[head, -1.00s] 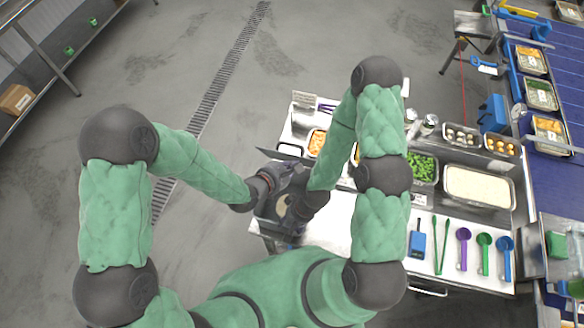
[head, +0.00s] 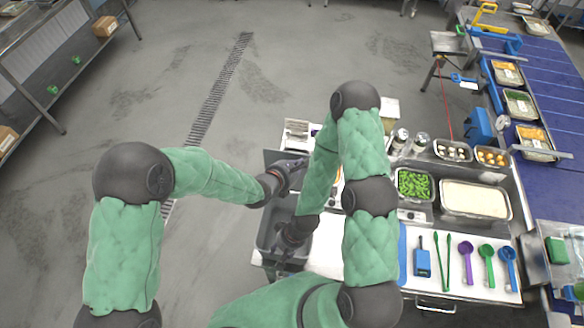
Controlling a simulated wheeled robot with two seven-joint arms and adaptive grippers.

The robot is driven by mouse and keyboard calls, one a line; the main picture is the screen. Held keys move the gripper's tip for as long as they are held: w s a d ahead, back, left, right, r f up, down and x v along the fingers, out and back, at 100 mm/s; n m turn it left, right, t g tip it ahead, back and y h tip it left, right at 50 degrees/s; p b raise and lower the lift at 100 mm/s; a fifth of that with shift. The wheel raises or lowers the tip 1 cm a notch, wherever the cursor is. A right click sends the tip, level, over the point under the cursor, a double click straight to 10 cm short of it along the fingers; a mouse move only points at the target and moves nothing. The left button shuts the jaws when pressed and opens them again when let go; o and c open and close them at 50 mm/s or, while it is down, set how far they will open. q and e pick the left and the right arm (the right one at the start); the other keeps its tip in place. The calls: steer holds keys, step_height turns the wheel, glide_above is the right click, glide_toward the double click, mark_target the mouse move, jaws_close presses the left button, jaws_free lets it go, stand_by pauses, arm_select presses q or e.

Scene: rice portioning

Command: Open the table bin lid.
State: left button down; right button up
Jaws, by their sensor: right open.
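The grey table bin (head: 266,236) is at the left end of the steel table, its dark inside partly visible. A dark grey panel (head: 271,157), which looks like its lid, stands raised at the bin's far side. My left gripper (head: 299,164) is at this panel; its fingers are too small and dark to tell their state or whether they touch it. My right gripper (head: 281,268) is open, low over the near part of the bin. My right forearm hides part of the bin and the table beside it.
On the table stand a tray of green vegetables (head: 414,184), a large rice tray (head: 475,199) and two small trays. Scoops (head: 487,253), tongs and a blue tool lie at the front. A blue conveyor (head: 545,75) runs at right. The floor left of the bin is clear.

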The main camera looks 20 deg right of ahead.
arm_select(q)
steer(key=shift+s+d, duration=0.1)
steer(key=shift+d, duration=0.15)
steer(key=shift+a, duration=0.1)
steer(key=s+a, duration=0.6)
steer(key=a, duration=0.5)
steer(key=shift+s+r, duration=0.3)
steer(key=shift+s, duration=0.1)
